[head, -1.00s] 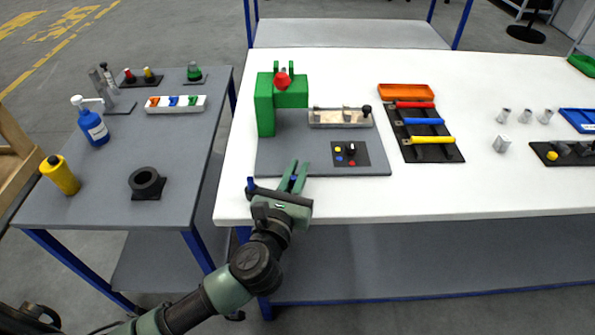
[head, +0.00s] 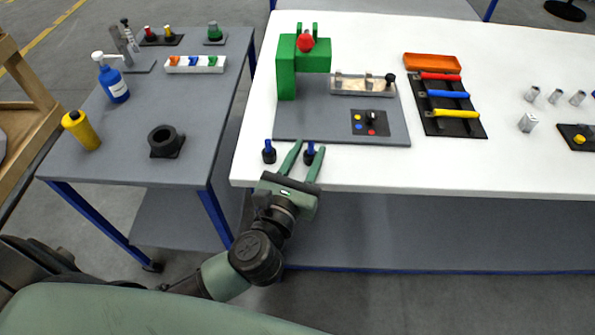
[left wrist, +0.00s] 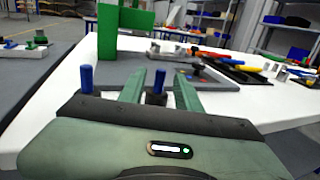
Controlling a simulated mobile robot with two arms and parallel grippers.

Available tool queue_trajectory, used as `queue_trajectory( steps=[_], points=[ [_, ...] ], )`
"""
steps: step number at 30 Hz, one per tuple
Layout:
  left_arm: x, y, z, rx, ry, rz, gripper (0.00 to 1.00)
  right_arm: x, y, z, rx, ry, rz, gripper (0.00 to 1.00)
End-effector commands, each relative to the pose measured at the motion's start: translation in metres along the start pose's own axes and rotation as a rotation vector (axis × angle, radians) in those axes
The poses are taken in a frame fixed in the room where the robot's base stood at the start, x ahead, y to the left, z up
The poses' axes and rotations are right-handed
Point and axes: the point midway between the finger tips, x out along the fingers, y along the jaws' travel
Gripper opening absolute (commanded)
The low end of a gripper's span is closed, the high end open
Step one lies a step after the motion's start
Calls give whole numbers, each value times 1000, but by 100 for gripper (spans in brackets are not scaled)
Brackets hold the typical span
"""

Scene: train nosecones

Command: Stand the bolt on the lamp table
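Two bolts with blue shafts and black bases stand upright near the front left corner of the white table (head: 470,179). The left bolt (head: 269,151) stands apart from my gripper. The right bolt (head: 310,152) is by the fingertips of my left gripper (head: 304,162). In the left wrist view the left bolt (left wrist: 87,78) is left of the fingers, and the right bolt (left wrist: 158,85) appears between them, its lower part hidden. My left gripper is open; I cannot tell if a finger touches the bolt. I cannot tell which table is the lamp table. My right gripper is not in view.
A grey mat (head: 300,124) with a green stand (head: 287,70) lies behind the bolts. A grey table (head: 110,155) at left holds a blue bottle (head: 115,85), a yellow bottle (head: 81,130), a black ring (head: 165,141) and a white tray (head: 196,65). A gap separates the tables.

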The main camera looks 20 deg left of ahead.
Motion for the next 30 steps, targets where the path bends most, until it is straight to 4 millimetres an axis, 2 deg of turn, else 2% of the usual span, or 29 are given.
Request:
queue_trajectory(
  steps=[1,6,12,30],
  points=[
    [-13,0,-2,-1,4,0,34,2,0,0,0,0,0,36],
    [-45,0,-3,-1,3,0,34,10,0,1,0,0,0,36],
    [-64,0,-1,0,0,0,34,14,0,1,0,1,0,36],
    [-66,0,2,6,-6,-2,34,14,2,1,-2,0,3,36]
  ],
)
